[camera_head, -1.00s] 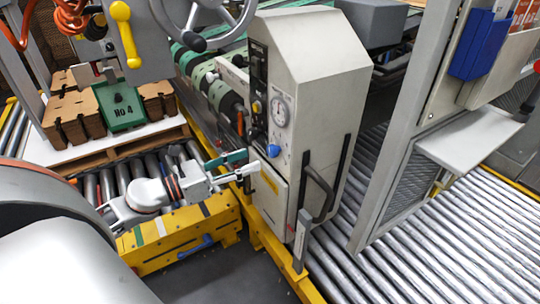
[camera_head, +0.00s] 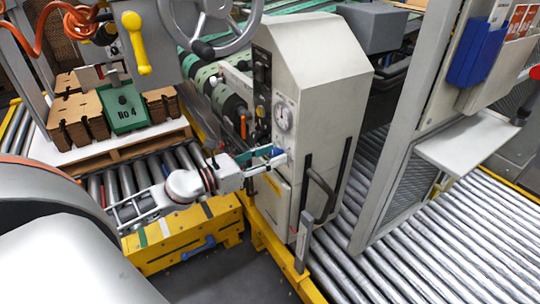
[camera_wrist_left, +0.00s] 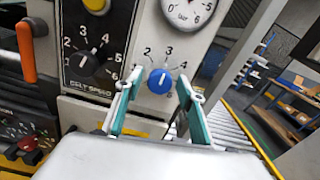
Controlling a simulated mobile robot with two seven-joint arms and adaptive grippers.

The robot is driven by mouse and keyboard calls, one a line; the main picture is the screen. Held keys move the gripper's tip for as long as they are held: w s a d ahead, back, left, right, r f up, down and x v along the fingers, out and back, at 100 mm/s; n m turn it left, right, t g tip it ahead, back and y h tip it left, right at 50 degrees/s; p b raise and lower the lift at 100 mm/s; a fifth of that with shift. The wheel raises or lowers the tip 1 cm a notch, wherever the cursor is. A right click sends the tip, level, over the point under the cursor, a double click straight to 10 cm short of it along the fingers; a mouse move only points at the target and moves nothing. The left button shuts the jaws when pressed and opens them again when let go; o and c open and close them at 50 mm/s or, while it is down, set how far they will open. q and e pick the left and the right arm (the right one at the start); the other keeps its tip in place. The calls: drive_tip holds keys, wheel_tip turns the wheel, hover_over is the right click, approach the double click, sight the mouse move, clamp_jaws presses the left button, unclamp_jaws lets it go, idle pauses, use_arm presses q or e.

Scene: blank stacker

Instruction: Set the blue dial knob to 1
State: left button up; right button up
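The blue dial knob (camera_wrist_left: 160,81) is on the pale panel in the left wrist view, with numerals 2, 3 and 4 readable around it. Its white mark points up, roughly towards 3. The place for 1 is hard to make out. In the head view the knob (camera_head: 278,151) shows at the fingertips on the machine's front. My left gripper (camera_head: 267,158) is open, and in the left wrist view its green-sided fingers (camera_wrist_left: 157,98) stand left and right of the knob, apart from each other. I cannot tell whether they touch it. My right gripper is not in view.
A black numbered knob (camera_wrist_left: 84,62) is up left of the blue one, and a round gauge (camera_wrist_left: 187,10) is above. An orange handle (camera_wrist_left: 26,50) juts out at far left.

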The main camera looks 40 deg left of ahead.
use_arm(q)
drive_tip(key=c, duration=0.7)
drive_tip(key=shift+c, duration=0.2)
